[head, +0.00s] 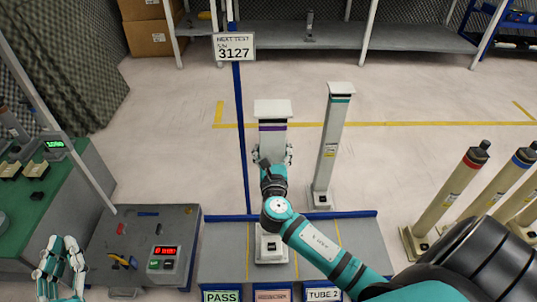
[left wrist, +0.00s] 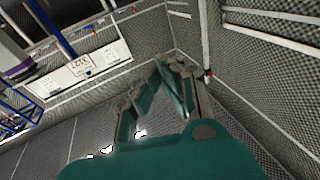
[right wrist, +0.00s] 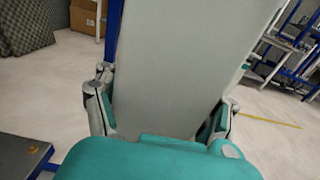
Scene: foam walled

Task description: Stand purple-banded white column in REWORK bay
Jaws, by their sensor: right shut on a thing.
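The purple-banded white column (head: 272,113) stands upright in the head view. Its foot (head: 270,246) is over the middle bay of the grey rack, behind a red label (head: 272,295) whose text is too small to read surely. My right gripper (head: 273,156) is shut on the column's upper part, below the purple band. In the right wrist view the column's pale shaft (right wrist: 180,70) fills the space between the fingers. Whether the foot touches the rack floor is unclear. My left gripper (head: 62,250) is empty at the lower left, away from the column; its fingertips look close together.
A teal-banded column (head: 328,145) stands just behind the rack (head: 360,250), to the right. Several cream columns (head: 450,195) stand at the right. A grey console (head: 140,235) with a red display is left of the rack. A blue post (head: 241,130) bears the 3127 sign (head: 234,48).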

